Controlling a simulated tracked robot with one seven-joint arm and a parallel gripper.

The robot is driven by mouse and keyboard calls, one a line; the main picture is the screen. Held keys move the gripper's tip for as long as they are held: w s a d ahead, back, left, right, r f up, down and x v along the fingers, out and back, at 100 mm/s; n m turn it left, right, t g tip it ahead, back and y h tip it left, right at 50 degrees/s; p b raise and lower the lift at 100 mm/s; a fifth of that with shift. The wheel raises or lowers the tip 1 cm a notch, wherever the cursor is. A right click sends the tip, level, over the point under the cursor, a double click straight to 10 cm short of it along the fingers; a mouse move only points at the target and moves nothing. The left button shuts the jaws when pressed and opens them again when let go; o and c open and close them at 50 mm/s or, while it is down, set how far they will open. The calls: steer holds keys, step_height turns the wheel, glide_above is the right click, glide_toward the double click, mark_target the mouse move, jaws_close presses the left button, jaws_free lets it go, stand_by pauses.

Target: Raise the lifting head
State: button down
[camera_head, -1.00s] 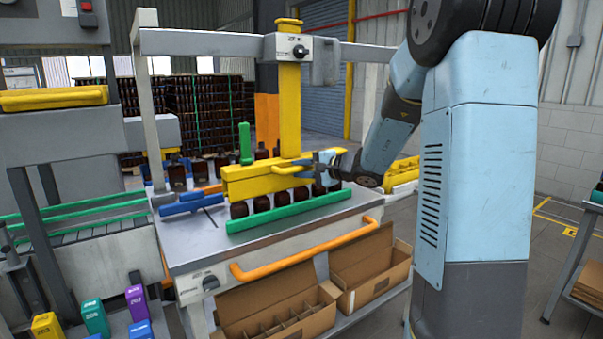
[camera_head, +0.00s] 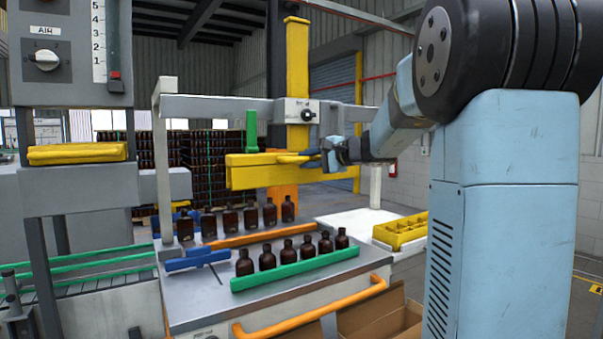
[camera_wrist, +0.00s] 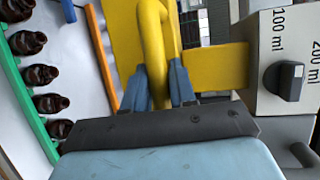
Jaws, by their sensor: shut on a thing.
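The yellow lifting head (camera_head: 262,174) hangs level on its yellow column (camera_head: 297,75), clear above the bottles, with nothing visible hanging under it. My gripper (camera_head: 322,158) is at the right end of the head. In the wrist view my gripper's blue fingers (camera_wrist: 160,88) are shut on the yellow handle bar (camera_wrist: 153,45), one finger on each side of it. A front row of amber bottles (camera_head: 284,254) stands upright on the grey table behind the green rail (camera_head: 295,270). The wrist view shows several of these bottles (camera_wrist: 40,75) from above.
A second row of amber bottles (camera_head: 250,216) stands behind an orange rail (camera_head: 270,233). A grey crossbar (camera_head: 220,107) carries a dial box (camera_head: 299,111) by the column. A yellow crate (camera_head: 402,231) stands at right. Open cardboard boxes (camera_head: 385,318) sit low in front.

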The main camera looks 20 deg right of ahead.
steer(key=shift+r, duration=0.3)
steer(key=c, duration=1)
jaws_free()
steer(key=shift+f, duration=0.1)
steer(key=v, duration=1.3)
steer(key=shift+s+d, duration=0.15)
steer(key=shift+s, duration=0.1)
